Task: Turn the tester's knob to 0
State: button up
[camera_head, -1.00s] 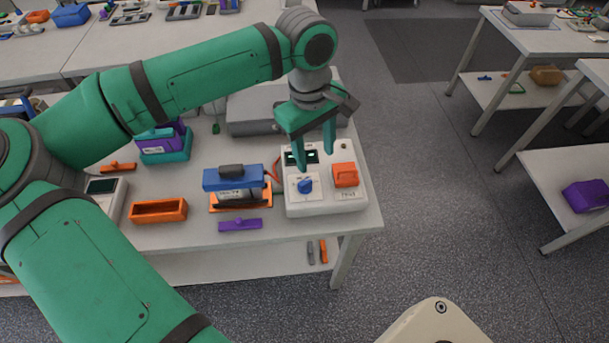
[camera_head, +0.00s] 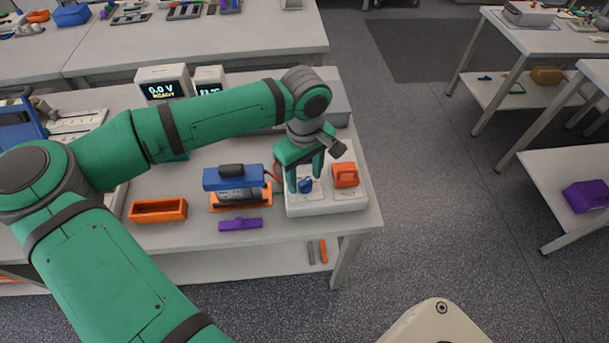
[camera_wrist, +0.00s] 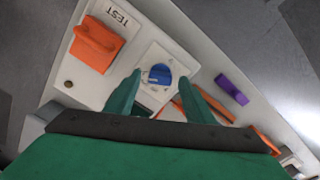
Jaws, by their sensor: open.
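The tester (camera_head: 326,208) is a white box at the right end of the table. Its blue knob (camera_head: 305,185) sits on a pale square plate on the left of its top face. In the wrist view the knob (camera_wrist: 159,74) shows just beyond and between my fingertips. My gripper (camera_head: 305,184) is open, pointing down, with its green fingers on either side of the knob. I cannot tell whether they touch it. The knob's markings are too small to read. An orange switch (camera_head: 345,174) sits right of the knob, beside the word TEST in the wrist view.
A blue clamp-like holder (camera_head: 232,178) with a grey cylinder stands left of the tester. A purple piece (camera_head: 240,223) and an orange tray (camera_head: 158,210) lie further left. A display (camera_head: 163,88) reading 0.0 stands behind my arm. Floor right of the table is clear.

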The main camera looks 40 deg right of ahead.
jog(key=shift+f, duration=0.15)
jog(key=shift+c, duration=0.2)
jog(key=c, duration=1)
